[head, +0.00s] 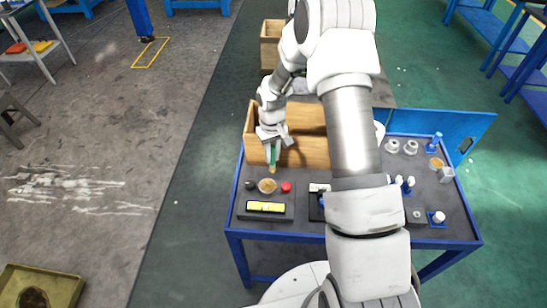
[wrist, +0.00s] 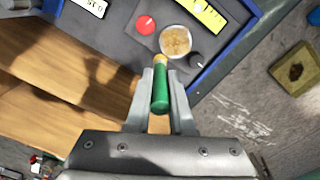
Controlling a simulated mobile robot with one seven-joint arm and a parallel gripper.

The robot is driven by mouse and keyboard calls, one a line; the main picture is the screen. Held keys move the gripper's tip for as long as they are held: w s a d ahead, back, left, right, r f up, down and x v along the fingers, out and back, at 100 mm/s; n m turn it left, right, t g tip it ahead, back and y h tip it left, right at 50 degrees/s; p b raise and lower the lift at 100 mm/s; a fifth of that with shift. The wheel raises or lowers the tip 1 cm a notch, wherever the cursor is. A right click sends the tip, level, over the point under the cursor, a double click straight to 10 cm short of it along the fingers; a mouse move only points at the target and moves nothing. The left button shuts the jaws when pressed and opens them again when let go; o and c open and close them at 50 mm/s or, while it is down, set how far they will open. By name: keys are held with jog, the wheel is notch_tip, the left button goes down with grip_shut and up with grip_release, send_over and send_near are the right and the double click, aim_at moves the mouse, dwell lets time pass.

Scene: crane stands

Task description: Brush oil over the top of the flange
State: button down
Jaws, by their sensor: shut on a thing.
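My gripper (wrist: 160,94) is shut on the green handle of a brush (wrist: 160,90); the brush also shows in the head view (head: 272,156). Its tan tip points toward a round dish with amber, grainy-looking contents (wrist: 175,40), which sits at the table's left side in the head view (head: 267,185). The tip appears just short of the dish rim; I cannot tell its height above the table. Two grey ring-shaped parts (head: 391,146) (head: 410,147), possibly flanges, stand at the table's back right. I cannot tell for certain which part is the flange.
A wooden crate (head: 302,152) stands at the table's back left, close to my gripper. A red knob (wrist: 145,24), a black knob (wrist: 196,60) and a yellow level (head: 266,206) surround the dish. My arm hides the table's middle.

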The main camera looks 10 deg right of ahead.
aim_at(272, 146)
jog(key=shift+r+p, duration=0.8)
jog(key=shift+r, duration=1.25)
